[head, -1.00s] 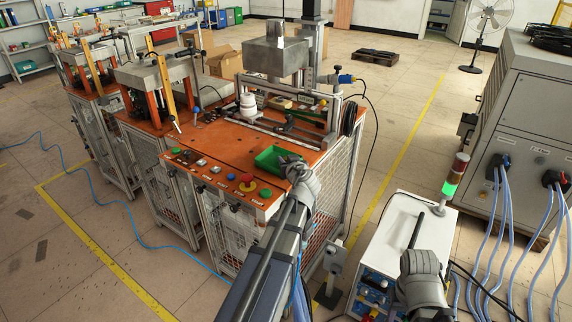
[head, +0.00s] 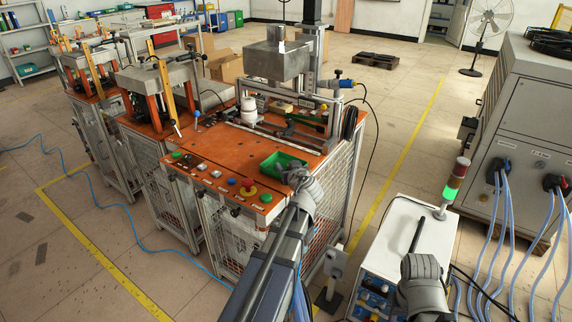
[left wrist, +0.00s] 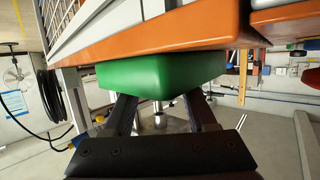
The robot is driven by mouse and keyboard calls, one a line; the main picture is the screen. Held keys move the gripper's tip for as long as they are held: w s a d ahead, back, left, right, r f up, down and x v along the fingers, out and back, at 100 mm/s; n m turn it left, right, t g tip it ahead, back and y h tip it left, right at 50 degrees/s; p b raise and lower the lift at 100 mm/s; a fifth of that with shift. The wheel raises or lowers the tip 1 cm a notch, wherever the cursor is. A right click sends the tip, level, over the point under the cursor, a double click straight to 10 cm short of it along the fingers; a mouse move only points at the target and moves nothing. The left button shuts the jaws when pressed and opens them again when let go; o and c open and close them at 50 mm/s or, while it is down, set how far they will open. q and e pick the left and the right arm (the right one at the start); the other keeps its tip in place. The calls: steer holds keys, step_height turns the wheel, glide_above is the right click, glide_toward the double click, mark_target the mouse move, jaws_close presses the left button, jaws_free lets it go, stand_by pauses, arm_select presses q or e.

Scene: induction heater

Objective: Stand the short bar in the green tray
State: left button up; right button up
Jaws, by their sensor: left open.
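The green tray (head: 268,169) sits at the front right corner of the orange worktop. In the left wrist view, which looks upside down, the tray (left wrist: 160,74) lies just beyond my fingers. My left gripper (head: 294,176) is beside the tray's right end in the head view. In the left wrist view my left gripper (left wrist: 164,104) has its fingers spread, with nothing seen between them. I cannot make out the short bar in either view, and part of the tray's inside is hidden.
An orange worktop (head: 225,160) carries buttons along its front edge and a press frame with a metal block (head: 277,62) behind. A white cabinet (head: 395,235) with a dark rod (head: 416,234) stands at the right. A signal lamp (head: 455,180) rises from its corner.

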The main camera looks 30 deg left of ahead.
arm_select(q)
steer(key=p+v, duration=0.3)
steer(key=v, duration=0.8)
steer(key=s+d+f+m+g+h, duration=0.3)
steer(key=s+d+f+m, duration=0.1)
steer(key=d, duration=0.5)
steer(key=s+d+f+m+g+h, duration=0.3)
steer(key=s+d+f+m+g, duration=0.1)
steer(key=s+d, duration=0.4)
steer(key=s+d+f+m+g+h, duration=0.2)
steer(key=s+d+f, duration=0.4)
steer(key=d, duration=0.4)
steer(key=shift+s+f+m+g+h, duration=0.4)
steer(key=shift+s+m+g, duration=0.3)
steer(key=shift+m, duration=0.5)
steer(key=shift+w+d, duration=0.1)
steer(key=shift+w, duration=0.05)
